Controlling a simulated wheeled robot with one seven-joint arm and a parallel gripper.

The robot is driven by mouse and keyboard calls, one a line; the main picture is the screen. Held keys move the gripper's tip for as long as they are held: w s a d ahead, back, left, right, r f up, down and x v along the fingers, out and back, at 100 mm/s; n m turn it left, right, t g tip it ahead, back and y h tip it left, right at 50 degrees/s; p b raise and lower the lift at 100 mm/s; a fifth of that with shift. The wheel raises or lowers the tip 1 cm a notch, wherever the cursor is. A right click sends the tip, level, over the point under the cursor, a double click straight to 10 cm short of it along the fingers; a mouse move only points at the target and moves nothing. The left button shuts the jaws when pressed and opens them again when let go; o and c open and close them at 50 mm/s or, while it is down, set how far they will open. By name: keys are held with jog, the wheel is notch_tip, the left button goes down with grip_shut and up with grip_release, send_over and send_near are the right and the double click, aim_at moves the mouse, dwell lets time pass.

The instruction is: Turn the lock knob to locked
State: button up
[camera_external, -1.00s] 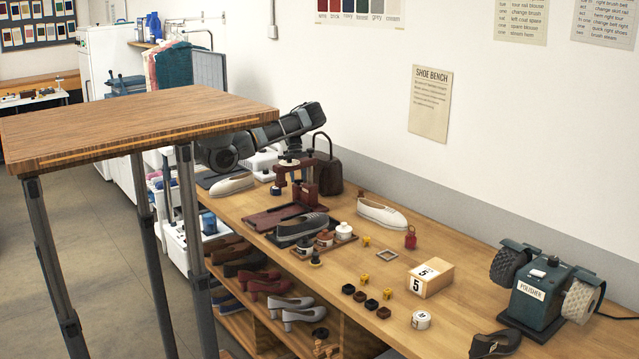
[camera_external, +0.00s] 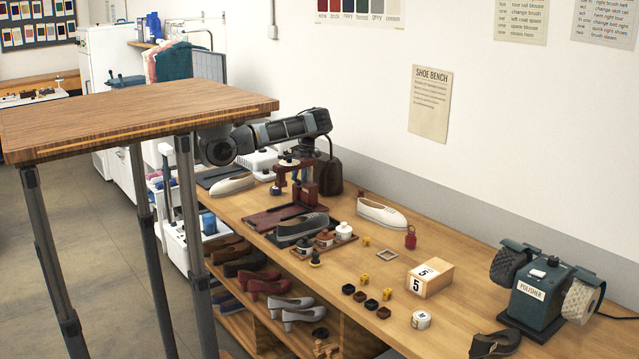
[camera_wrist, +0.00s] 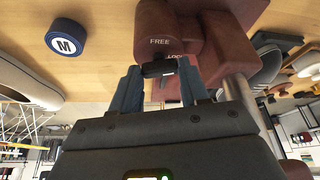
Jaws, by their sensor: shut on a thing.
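The lock knob (camera_wrist: 153,70) is a small black bar on a dark red fixture (camera_wrist: 205,35) in the wrist view. The words FREE and LOCK, partly covered, are printed on the red face beside it. My gripper (camera_wrist: 159,68) has its two blue-grey fingers on either side of the knob and is shut on it. A pale mark shows near the knob's right end, by the LOCK word; its exact setting is hard to tell.
A blue round piece marked M (camera_wrist: 65,38) and a pale shoe (camera_wrist: 25,85) lie near the fixture. On the bench are a grey shoe (camera_external: 302,227), a white shoe (camera_external: 381,213), a number block (camera_external: 431,279) and a polisher (camera_external: 540,290). A wooden-topped table (camera_external: 130,115) stands in front.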

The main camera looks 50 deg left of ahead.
jog(key=shift+w+m+y+p, duration=0.1)
jog(key=shift+m+y+p, duration=0.3)
jog(key=shift+m, duration=0.8)
jog(key=o, duration=1.1)
jog(key=shift+d, duration=0.1)
jog(key=shift+c, duration=0.2)
jog(key=b+v, duration=0.1)
jog(key=v, duration=0.6)
jog(key=shift+r, duration=0.35)
jog(key=shift+w, duration=0.15)
